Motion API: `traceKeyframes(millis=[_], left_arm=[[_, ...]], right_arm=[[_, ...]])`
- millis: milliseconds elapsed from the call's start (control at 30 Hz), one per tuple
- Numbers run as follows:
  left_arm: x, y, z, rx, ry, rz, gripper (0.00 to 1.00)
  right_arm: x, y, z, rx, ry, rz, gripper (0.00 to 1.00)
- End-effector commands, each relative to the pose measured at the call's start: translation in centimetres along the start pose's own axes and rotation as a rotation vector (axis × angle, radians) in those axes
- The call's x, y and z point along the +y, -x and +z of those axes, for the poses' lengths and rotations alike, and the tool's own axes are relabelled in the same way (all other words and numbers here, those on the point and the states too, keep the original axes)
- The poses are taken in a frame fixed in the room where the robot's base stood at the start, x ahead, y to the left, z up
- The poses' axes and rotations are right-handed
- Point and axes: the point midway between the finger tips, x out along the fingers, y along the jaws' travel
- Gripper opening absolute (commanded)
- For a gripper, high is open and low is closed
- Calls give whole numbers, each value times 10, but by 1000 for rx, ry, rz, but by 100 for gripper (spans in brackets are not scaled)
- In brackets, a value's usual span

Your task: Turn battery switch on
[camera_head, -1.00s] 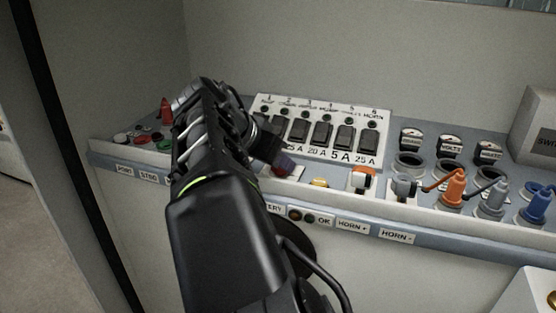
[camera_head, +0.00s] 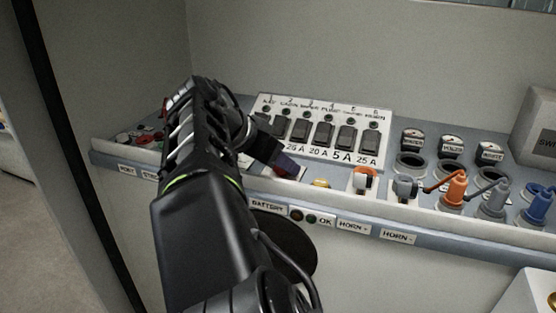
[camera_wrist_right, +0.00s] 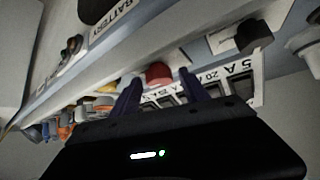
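The battery switch appears to be the red knob (camera_head: 290,172) above the "BATTERY" label (camera_head: 266,205) on the slanted console. It is partly hidden behind my right gripper (camera_head: 276,158) in the head view. In the right wrist view the red knob (camera_wrist_right: 158,72) shows between and just beyond the purple fingertips of my right gripper (camera_wrist_right: 160,80). The fingers are apart, with a gap around the knob's line; I cannot tell whether they touch it. The knob's turned position cannot be read. My left gripper is not in view.
A white breaker panel (camera_head: 335,112) with black switches stands just behind the knob. A yellow button (camera_head: 320,183), an orange-and-white switch (camera_head: 365,179) and coloured cable plugs (camera_head: 454,190) line the console to the right. Small red and green controls lie left, partly behind my arm.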

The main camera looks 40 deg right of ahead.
Motion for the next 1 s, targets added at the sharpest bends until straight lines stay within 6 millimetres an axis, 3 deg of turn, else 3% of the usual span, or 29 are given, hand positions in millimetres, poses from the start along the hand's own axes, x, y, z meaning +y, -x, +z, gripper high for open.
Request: traceKeyframes(millis=[367, 733, 1000], left_arm=[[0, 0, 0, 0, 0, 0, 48], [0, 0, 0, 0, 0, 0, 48], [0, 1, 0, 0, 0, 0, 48]], right_arm=[[-1, 7, -1, 2, 0, -2, 54], [-1, 64, -1, 3, -1, -2, 54], [0, 78, 0, 1, 0, 0, 54]])
